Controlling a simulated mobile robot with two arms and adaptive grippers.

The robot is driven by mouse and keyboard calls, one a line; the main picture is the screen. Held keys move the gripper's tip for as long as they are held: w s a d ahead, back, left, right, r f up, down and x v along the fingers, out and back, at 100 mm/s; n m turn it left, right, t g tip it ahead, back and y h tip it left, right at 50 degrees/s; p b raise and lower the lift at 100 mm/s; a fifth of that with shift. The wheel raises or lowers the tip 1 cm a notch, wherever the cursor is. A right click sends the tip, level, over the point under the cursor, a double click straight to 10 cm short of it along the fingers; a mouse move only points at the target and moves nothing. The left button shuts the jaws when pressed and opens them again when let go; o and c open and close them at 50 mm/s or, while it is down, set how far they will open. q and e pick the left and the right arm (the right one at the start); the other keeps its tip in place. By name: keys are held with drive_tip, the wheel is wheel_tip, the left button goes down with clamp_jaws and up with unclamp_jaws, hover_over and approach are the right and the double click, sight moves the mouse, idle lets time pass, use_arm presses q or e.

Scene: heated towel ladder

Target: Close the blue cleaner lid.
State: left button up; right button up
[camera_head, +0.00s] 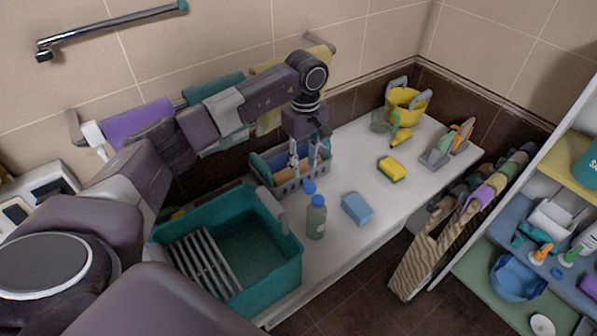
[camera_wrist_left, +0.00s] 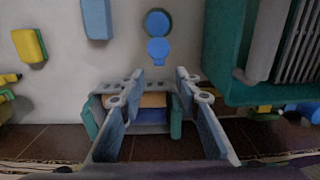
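The cleaner bottle (camera_head: 316,221) stands upright on the white counter, greenish with a blue cap. Its round blue lid (camera_head: 309,187) is flipped open on the side toward the wall. From above, in the left wrist view, the cap (camera_wrist_left: 157,22) and the open lid (camera_wrist_left: 158,46) show as two blue discs side by side. My left gripper (camera_head: 308,162) is over the grey caddy, behind the bottle. In the left wrist view its fingers (camera_wrist_left: 158,75) are spread apart with nothing between their tips, short of the lid. My right gripper is not in view.
The grey caddy (camera_head: 300,183) with sponges and cloths sits under my left gripper. A teal basin (camera_head: 270,285) with a grey rack is left of the bottle. A blue sponge (camera_head: 357,208) lies to its right, a yellow sponge (camera_head: 391,169) farther off. Counter between them is clear.

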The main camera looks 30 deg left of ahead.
sight(306, 182)
use_arm(q)
drive_tip(key=f, duration=0.1)
drive_tip(key=f+p, duration=0.1)
drive_tip(key=d+f, duration=0.1)
drive_tip(key=shift+s+d+f+p, duration=0.1)
drive_tip(key=shift+s+f+p, duration=0.15)
drive_tip(key=shift+f+p, duration=0.1)
drive_tip(key=shift+w+a+f, duration=0.1)
drive_tip(key=shift+a+f, duration=0.1)
drive_tip(key=shift+f, duration=0.3)
drive_tip(key=shift+w+a+f, duration=0.1)
drive_tip(key=shift+a+f, duration=0.05)
drive_tip(key=shift+f, duration=0.6)
clamp_jaws()
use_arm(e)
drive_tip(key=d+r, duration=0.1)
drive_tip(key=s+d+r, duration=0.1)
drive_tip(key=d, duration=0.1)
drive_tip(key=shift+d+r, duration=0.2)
